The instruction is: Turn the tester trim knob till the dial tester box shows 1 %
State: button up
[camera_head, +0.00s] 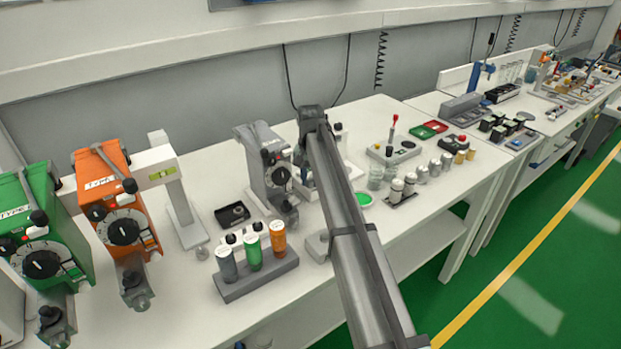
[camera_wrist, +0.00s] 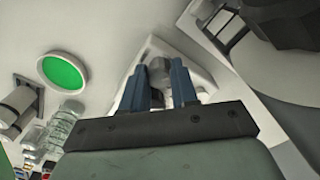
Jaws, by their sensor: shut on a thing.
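My gripper (camera_wrist: 166,80) shows in the wrist view as two blue fingers, shut on a small grey rounded knob (camera_wrist: 159,68), which I take for the tester trim knob. The knob stands on a pale box (camera_wrist: 200,78), likely the dial tester box, with the fingers on either side of it. In the head view my arm crosses the middle of the bench and hides the fingers and knob. A pale piece partly behind the arm may be this box. No dial face or percent reading can be read in either view.
A green disc (camera_head: 362,198) lies right of my arm, near jars and small bottles (camera_head: 396,190). Left of the arm stand a grey vaporizer (camera_head: 268,170), a rack (camera_head: 255,280) with three bottles, and orange (camera_head: 105,195) and green (camera_head: 40,240) vaporizers.

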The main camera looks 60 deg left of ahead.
aim_at(310, 179)
grip_shut()
jog(key=shift+n, duration=1.8)
jog(key=o, duration=0.9)
grip_release()
jog(key=shift+r, duration=0.1)
notch_tip(310, 179, up, 14)
